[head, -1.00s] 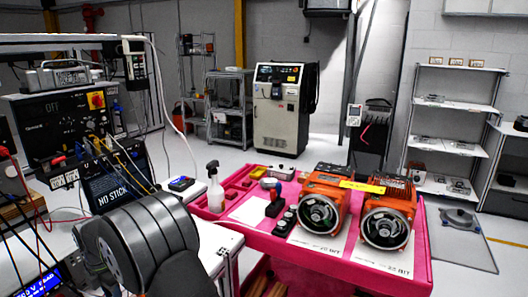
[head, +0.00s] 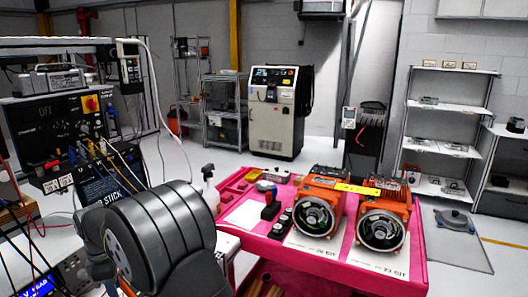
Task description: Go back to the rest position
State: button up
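My gripper is not in view in the head view. Two orange servo motors (head: 322,208) stand side by side on the pink cart (head: 285,258), with the second orange motor (head: 383,218) to the right. A yellow label strip (head: 358,188) lies across the gap between them. A red and dark hand tool (head: 268,203) stands upright on the cart left of the motors.
A black test unit (head: 58,130) with cables stands at the left. A spray bottle (head: 209,190) is partly hidden behind my arm. A cream machine cabinet (head: 275,118) stands behind the cart, and white shelves (head: 447,110) stand at the right.

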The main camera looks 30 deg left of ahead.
jog(key=w+d+r+m, duration=0.1)
jog(key=d+r+m, duration=0.1)
jog(key=m, duration=0.6)
jog(key=w+d+r+m, duration=0.1)
jog(key=d+r+m, duration=0.1)
jog(key=d+m, duration=0.3)
jog(key=shift+w+m, duration=0.2)
jog(key=shift+m, duration=2.1)
jog(key=a+n, duration=0.1)
jog(key=n, duration=0.2)
jog(key=a+f+n, duration=0.1)
jog(key=n, duration=0.2)
jog(key=s+a+f+n, duration=0.1)
jog(key=a+n, duration=0.1)
jog(key=n, duration=0.2)
jog(key=shift+s, duration=0.1)
jog(key=shift+f, duration=0.1)
